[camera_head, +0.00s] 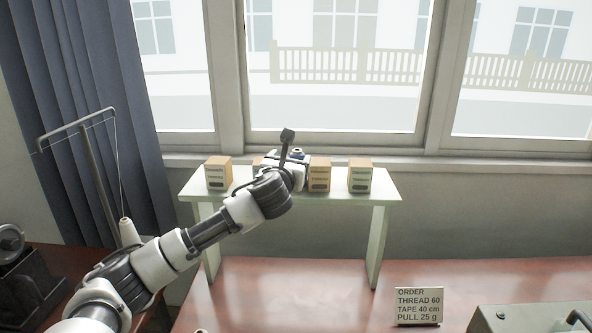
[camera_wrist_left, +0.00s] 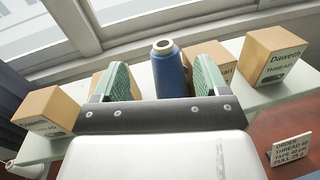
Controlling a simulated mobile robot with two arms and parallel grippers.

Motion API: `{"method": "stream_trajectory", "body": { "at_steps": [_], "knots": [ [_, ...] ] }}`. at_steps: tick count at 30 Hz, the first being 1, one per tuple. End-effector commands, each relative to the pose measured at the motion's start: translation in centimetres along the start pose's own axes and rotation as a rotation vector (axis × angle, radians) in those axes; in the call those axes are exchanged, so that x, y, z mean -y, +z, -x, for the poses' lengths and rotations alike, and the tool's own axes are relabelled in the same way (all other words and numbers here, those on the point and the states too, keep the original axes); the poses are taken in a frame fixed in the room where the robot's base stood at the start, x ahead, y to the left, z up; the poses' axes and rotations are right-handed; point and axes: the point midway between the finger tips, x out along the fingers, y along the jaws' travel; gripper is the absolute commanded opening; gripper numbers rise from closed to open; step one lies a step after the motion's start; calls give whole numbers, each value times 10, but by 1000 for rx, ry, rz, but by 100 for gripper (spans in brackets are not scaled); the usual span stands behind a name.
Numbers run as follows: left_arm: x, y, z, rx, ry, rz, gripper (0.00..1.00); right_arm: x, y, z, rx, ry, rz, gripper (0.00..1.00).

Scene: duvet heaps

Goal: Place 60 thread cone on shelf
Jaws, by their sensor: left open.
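The pale green shelf (camera_head: 385,189) stands under the window; its surface also shows in the left wrist view (camera_wrist_left: 300,92). A blue thread cone (camera_wrist_left: 170,76) with a pale top stands upright between the two green fingers of my left gripper (camera_wrist_left: 161,80), nearer the right finger. The fingers are open, with a visible gap at the left of the cone. The cone's base is hidden behind the gripper, so I cannot tell whether it touches the shelf. In the head view my left gripper (camera_head: 288,158) is over the middle of the shelf. My right gripper is out of view.
Labelled boxes stand on the shelf: one at left (camera_head: 218,174), one partly hidden behind my gripper, and two at right (camera_head: 319,176) (camera_head: 360,176). An order card (camera_head: 417,306) reads thread 60. A thread stand (camera_head: 96,165) is at left. A grey machine (camera_head: 530,319) is at lower right.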

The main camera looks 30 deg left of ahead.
Motion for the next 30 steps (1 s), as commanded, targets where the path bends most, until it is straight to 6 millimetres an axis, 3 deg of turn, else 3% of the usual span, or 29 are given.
{"method": "stream_trajectory", "body": {
  "at_steps": [8, 16, 26, 30],
  "knots": [
    [2, 3, -21, 0, -1, 1, 74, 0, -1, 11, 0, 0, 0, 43],
    [5, 2, -56, 1, 1, 1, 74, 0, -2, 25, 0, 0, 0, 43],
    [5, 0, -63, 2, -2, -1, 74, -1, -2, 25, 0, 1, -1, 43],
    [5, 0, -62, 2, -2, -1, 55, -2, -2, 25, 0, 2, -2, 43]
  ]
}}
